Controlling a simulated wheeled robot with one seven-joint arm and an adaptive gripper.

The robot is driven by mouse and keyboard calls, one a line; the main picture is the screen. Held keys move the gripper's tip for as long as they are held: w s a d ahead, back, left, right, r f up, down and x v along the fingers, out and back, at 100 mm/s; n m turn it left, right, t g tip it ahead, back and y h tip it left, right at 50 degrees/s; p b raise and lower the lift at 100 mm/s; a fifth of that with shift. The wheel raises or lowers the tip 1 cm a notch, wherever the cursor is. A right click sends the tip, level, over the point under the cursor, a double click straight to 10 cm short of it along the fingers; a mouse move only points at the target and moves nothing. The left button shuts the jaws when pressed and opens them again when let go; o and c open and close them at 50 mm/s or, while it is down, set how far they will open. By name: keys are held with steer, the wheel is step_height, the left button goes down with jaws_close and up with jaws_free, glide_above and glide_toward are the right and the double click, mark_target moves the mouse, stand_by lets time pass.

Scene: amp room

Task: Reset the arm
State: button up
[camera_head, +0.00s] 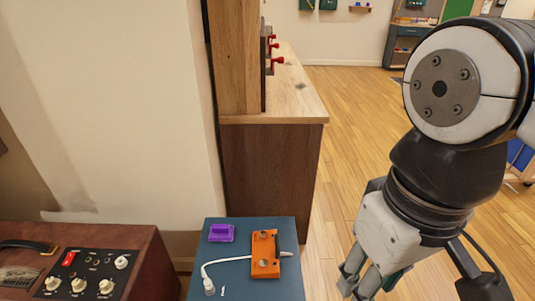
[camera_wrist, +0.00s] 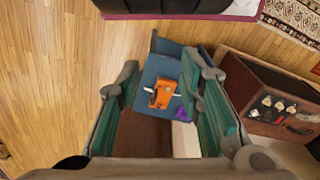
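My arm hangs down at the right of the head view. My gripper (camera_head: 358,284) points downward beside the blue stand, its fingertips near the bottom edge. In the wrist view my gripper (camera_wrist: 166,72) is open, with its two green-padded fingers apart and nothing held between them. The blue stand (camera_wrist: 150,72) shows between and beyond the fingers. On it are an orange box (camera_wrist: 163,94) with a white cable and a purple block (camera_wrist: 182,114), neither touched by the gripper as far as I can see.
The blue stand (camera_head: 286,228) is low in the head view. A brown amplifier (camera_head: 140,246) with knobs and a red switch stands at left. A wooden counter (camera_head: 270,170) with red-handled levers (camera_head: 276,60) is behind. Wooden floor (camera_head: 345,130) is open beyond.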

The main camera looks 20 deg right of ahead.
steer(key=shift+r, duration=0.1)
step_height(320, 180, up, 25)
steer(key=t+p, duration=0.3)
steer(key=p, duration=2)
steer(key=shift+t, duration=0.4)
steer(key=shift+d, duration=0.1)
